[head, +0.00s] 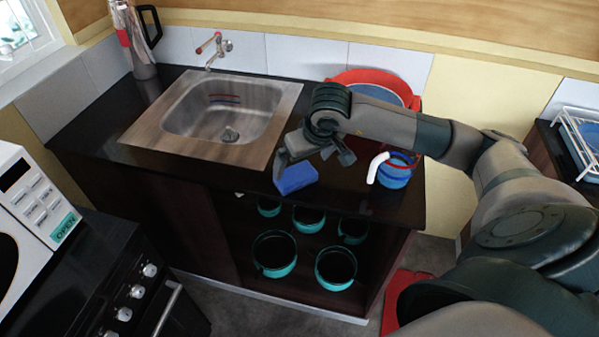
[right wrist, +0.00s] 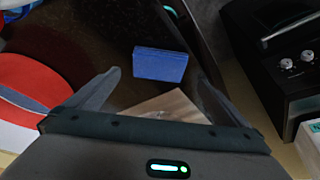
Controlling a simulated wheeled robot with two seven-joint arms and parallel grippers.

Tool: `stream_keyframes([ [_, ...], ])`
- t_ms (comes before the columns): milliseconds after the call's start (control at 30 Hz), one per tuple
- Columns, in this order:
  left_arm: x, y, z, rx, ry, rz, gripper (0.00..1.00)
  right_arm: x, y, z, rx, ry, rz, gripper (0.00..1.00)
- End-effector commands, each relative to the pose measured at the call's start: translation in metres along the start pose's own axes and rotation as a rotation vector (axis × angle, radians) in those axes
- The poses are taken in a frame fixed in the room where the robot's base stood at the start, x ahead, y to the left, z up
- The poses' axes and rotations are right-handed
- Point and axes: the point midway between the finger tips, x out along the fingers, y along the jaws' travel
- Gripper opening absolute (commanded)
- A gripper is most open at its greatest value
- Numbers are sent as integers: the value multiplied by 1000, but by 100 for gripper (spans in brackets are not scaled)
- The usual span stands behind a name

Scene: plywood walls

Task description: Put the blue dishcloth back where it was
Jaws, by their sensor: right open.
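The blue dishcloth (head: 297,179) is a folded block on the dark counter (head: 335,200), near its front edge and just right of the sink's front corner. In the right wrist view the dishcloth (right wrist: 160,65) lies just beyond the fingertips, between their lines. My right gripper (head: 313,161) is open and empty above and behind the dishcloth; it also shows in the right wrist view (right wrist: 159,80). I see no contact with the cloth. My left gripper is not in view.
A metal sink (head: 180,135) with a faucet (head: 214,50) is left of the cloth. A red pan (head: 408,92) is behind my arm. Teal pots (head: 275,254) sit on shelves below.

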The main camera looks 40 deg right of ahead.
Motion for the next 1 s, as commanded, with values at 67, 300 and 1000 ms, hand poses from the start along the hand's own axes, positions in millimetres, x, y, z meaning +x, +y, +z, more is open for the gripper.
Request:
stream_keyframes([
  [67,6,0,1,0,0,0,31,-12,1,0,-1,4,1,100],
  [300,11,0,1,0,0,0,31,-34,0,0,0,2,0,100],
  [1000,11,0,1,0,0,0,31,-37,0,0,0,0,0,100],
])
